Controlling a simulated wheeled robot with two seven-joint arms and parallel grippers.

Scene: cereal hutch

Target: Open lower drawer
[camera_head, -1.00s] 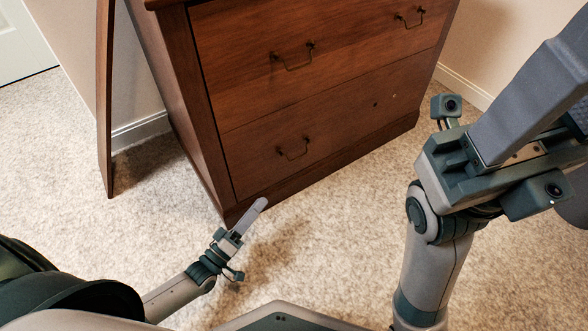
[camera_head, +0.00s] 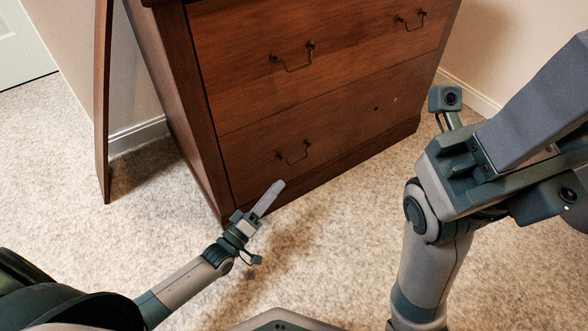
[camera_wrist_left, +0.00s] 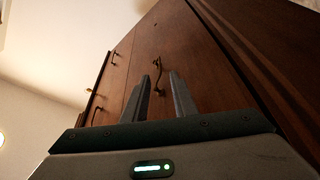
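The lower drawer (camera_head: 335,125) of the brown wooden hutch is closed, its front flush with the body. Its brass handle (camera_head: 293,153) is on the left part of the front; two small dark and light spots show on the right part. My left gripper (camera_head: 272,196) is in front of and below this handle, apart from it. In the left wrist view its two fingers (camera_wrist_left: 163,98) are spread with nothing between them, and the handle (camera_wrist_left: 159,72) shows beyond the gap. My right gripper (camera_head: 530,110) is raised at the right, close to the head camera; its fingertips are not clearly visible.
The upper drawer (camera_head: 330,50) has two brass handles and is closed. A wooden panel (camera_head: 104,100), seen edge-on, stands left of the hutch. Pale carpet (camera_head: 345,235) in front is clear. A wall with white baseboard is behind.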

